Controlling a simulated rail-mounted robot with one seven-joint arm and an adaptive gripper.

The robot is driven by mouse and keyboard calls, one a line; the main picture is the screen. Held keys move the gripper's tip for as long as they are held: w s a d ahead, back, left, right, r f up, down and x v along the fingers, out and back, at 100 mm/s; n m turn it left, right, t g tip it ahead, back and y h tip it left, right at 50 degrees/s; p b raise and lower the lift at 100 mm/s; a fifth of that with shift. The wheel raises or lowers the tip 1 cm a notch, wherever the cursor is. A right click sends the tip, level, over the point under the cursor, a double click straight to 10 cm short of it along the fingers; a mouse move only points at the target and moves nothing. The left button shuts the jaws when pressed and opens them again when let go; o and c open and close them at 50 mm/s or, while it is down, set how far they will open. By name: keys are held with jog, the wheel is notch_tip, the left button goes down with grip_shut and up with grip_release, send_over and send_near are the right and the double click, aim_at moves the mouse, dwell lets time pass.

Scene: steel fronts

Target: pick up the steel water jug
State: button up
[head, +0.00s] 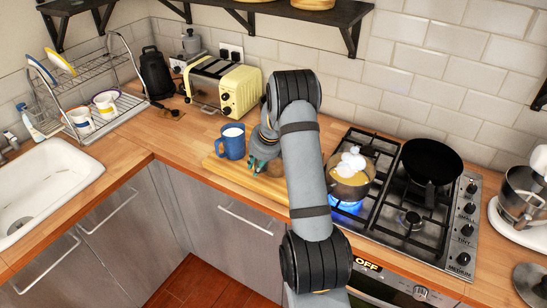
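I cannot make out a steel water jug for certain. A small grey metal vessel (191,41) stands at the back, behind the toaster; it is too small to tell whether it is the jug. My arm crosses the middle of the head view and hides part of the counter and wall behind it. My gripper (256,171) points down over the wooden board, just right of a blue mug (231,144) with white contents. Its fingertips are small and partly hidden, so I cannot tell whether they are open or hold anything.
A cream toaster (222,86) and black kettle (155,73) stand at the back. A dish rack (85,85) and sink (45,190) are left. Right, a pot (350,185) with white contents sits over a lit blue flame, near a black pan (432,160) and a mixer (524,195).

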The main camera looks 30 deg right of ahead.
jog(key=shift+w+f, duration=0.1)
jog(key=shift+f, duration=0.2)
jog(key=shift+c, duration=0.2)
jog(key=shift+c, duration=0.5)
grip_shut()
jog(key=shift+r, duration=0.15)
